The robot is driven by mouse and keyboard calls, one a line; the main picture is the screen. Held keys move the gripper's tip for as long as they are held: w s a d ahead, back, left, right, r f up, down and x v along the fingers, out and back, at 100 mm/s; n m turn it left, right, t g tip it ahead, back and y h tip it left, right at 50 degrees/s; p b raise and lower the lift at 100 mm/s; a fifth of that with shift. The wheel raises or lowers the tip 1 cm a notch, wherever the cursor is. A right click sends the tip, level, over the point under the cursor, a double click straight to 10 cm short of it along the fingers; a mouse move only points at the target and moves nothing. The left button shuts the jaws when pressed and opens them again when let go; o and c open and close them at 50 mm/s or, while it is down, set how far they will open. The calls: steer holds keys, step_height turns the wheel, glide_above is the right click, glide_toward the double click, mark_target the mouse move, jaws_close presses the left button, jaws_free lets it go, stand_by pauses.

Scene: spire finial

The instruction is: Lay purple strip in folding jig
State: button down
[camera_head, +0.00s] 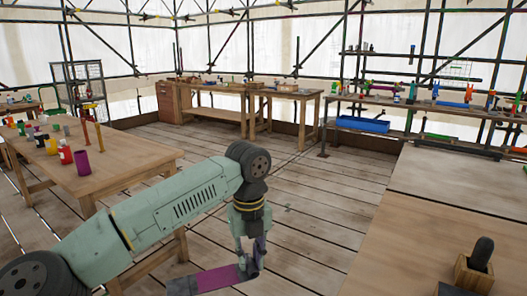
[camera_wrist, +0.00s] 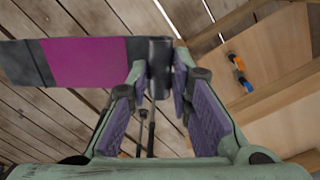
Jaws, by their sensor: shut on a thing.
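The purple strip (camera_head: 217,278) has a magenta middle and dark grey ends. It also shows in the wrist view (camera_wrist: 85,62), reaching out to the left. My gripper (camera_head: 250,262) is shut on its dark right end; the fingertips meet there in the wrist view (camera_wrist: 163,78). The strip is held out in the air above the plank floor, between the two benches. I cannot pick out the folding jig for certain in either view.
A wooden bench (camera_head: 410,235) at the right bears a block with a dark handle (camera_head: 478,262). A left table (camera_head: 115,165) carries several coloured cups. The wrist view shows small orange and blue items (camera_wrist: 240,70) on wood. Back benches (camera_head: 285,93) line the wall; mid-floor is clear.

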steer(key=w+a+f+m, duration=0.1)
steer(key=w+f+m, duration=0.1)
steer(key=f+m, duration=0.85)
steer(key=w+a+f+m, duration=0.1)
steer(key=w+f+m, duration=0.1)
steer(key=f+m, duration=0.85)
steer(key=s+d+f+m, duration=0.2)
steer(key=f+m, duration=0.7)
steer(key=s+d+f+m, duration=0.2)
steer(key=d+f+m, duration=0.1)
steer(key=f+m, duration=0.6)
steer(key=shift+d+f+m, duration=0.25)
steer(key=shift+f+m, duration=0.05)
steer(key=shift+m, duration=0.5)
steer(key=shift+s+a, duration=0.25)
steer(key=shift+a, duration=0.05)
